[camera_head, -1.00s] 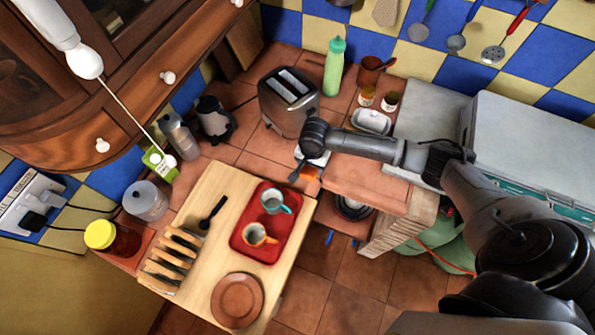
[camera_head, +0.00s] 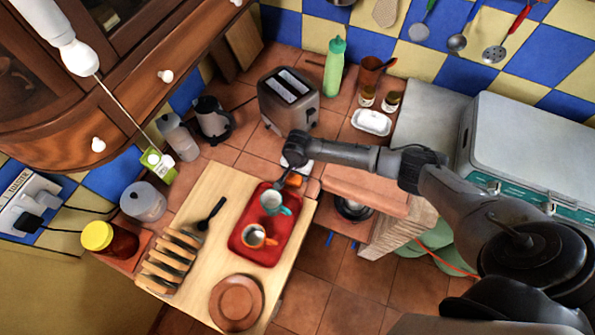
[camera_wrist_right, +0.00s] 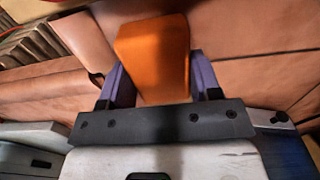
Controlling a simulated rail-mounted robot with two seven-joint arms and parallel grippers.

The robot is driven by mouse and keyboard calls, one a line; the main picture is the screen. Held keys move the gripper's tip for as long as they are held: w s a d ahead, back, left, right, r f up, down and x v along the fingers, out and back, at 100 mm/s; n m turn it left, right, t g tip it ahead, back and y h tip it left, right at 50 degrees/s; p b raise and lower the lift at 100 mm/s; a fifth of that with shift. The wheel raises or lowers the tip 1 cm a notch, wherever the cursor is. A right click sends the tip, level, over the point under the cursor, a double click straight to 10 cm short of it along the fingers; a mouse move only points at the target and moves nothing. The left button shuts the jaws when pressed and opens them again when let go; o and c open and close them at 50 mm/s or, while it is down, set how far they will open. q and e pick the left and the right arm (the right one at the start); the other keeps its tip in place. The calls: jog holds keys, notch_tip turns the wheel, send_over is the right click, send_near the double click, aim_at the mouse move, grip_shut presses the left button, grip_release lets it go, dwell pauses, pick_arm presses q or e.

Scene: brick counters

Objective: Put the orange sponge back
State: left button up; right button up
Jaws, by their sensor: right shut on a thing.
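The orange sponge (camera_head: 296,180) is small in the head view, by the upper right corner of the red tray (camera_head: 239,247). In the right wrist view the sponge (camera_wrist_right: 153,50) sits upright between the two purple fingers. My right gripper (camera_head: 287,181) is shut on it, also in the right wrist view (camera_wrist_right: 158,85). The sponge's lower end is hidden by the gripper. I cannot tell its height over the counter.
The wooden board (camera_head: 205,190) holds the tray with two cups, a black spoon (camera_head: 212,213), a toast rack (camera_head: 170,262) and a brown plate (camera_head: 237,302). Behind stand a toaster (camera_head: 289,100), a green bottle (camera_head: 334,68) and a white dish (camera_head: 371,122). A counter gap lies right of the board.

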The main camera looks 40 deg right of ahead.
jog(key=o, duration=0.8)
